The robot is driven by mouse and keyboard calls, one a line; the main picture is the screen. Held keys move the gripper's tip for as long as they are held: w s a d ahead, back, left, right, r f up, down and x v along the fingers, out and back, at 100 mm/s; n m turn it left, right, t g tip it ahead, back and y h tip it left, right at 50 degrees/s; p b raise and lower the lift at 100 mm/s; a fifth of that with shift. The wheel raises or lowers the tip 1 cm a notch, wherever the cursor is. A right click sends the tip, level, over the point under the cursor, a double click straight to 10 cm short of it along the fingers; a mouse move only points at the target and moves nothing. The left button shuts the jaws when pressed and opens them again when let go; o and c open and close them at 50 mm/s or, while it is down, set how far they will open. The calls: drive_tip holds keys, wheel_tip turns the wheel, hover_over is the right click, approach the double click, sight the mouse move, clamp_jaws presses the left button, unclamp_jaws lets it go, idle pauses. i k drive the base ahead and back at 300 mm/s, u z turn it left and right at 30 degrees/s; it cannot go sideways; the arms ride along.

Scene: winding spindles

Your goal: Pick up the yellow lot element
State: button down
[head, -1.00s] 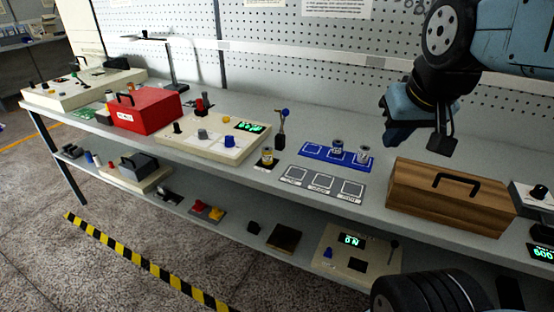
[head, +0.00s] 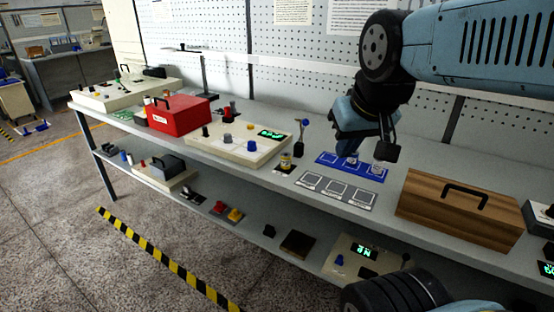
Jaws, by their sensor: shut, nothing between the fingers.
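A small can with a yellow band (head: 285,161), likely the yellow lot element, stands upright on a small dark pad on the bench's upper shelf, left of the blue tray. The blue tray (head: 327,159) has square marked places and holds two small pale cans, one of them (head: 378,167) at its right. My gripper (head: 366,150) is shut and empty. It hangs in front of the tray's right part in the picture, to the right of the yellow can and apart from it. It partly hides the tray and its cans.
A grey three-square plate (head: 335,190) lies in front of the tray. A wooden box (head: 460,212) stands to the right. A cream control panel (head: 228,138) and red box (head: 178,117) stand left. A small post with a blue knob (head: 300,135) rises behind the yellow can.

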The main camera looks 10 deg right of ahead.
sight(286, 157)
drive_tip(key=u, duration=0.1)
drive_tip(key=i, duration=0.5)
drive_tip(key=z, duration=0.15)
drive_tip(key=k, duration=1)
drive_tip(key=z, duration=0.7)
drive_tip(key=i, duration=0.95)
